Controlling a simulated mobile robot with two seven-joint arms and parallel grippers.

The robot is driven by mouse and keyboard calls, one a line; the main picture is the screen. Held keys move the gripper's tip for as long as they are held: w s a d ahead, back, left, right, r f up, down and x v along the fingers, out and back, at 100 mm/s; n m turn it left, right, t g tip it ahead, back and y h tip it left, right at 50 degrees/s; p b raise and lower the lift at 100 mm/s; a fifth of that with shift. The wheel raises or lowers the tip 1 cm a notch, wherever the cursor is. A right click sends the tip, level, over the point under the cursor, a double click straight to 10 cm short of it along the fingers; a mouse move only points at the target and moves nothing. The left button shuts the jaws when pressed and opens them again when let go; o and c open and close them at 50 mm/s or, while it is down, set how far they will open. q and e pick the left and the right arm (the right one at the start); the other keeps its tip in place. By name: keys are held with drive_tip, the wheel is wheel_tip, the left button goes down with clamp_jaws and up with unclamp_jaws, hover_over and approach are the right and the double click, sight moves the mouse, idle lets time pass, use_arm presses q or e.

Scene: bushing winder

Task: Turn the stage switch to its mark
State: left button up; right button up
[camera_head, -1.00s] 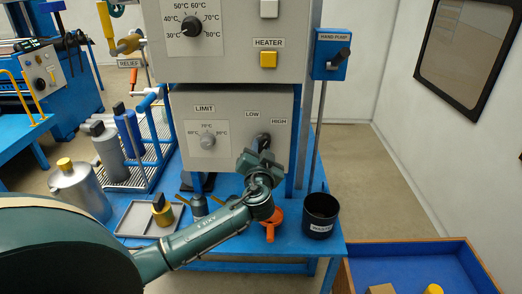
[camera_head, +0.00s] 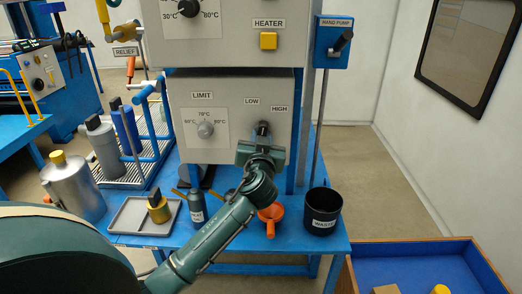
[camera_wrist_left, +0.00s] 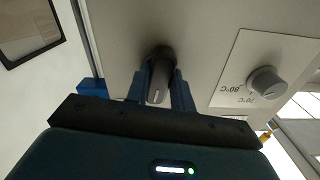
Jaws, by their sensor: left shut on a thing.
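The stage switch (camera_head: 263,128) is a dark knob on the grey lower panel, just below and between the LOW label (camera_head: 252,101) and the HIGH label (camera_head: 279,109). My left gripper (camera_head: 263,139) is at the panel, shut on the switch. In the left wrist view the fingers of my left gripper (camera_wrist_left: 159,82) stand on both sides of the dark switch handle (camera_wrist_left: 157,70), which carries a small pale line. The fingers hide part of the switch, so I cannot tell exactly which label it points at. My right gripper is out of view.
Left of the switch is the grey LIMIT dial (camera_head: 206,129). The yellow HEATER button (camera_head: 268,40) and blue hand pump box (camera_head: 333,42) are above. Below stand a black waste bin (camera_head: 322,212), an orange funnel (camera_head: 270,218) and a grey tray (camera_head: 132,222).

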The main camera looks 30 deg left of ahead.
use_arm(q)
drive_tip(key=n+b, duration=0.5)
drive_tip(key=n, duration=0.3)
drive_tip(key=shift+d, duration=0.1)
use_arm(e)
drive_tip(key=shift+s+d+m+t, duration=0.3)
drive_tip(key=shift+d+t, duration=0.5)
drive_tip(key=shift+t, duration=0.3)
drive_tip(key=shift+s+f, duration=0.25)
use_arm(q)
drive_tip(key=o, duration=0.7)
drive_tip(key=shift+o, duration=1.4)
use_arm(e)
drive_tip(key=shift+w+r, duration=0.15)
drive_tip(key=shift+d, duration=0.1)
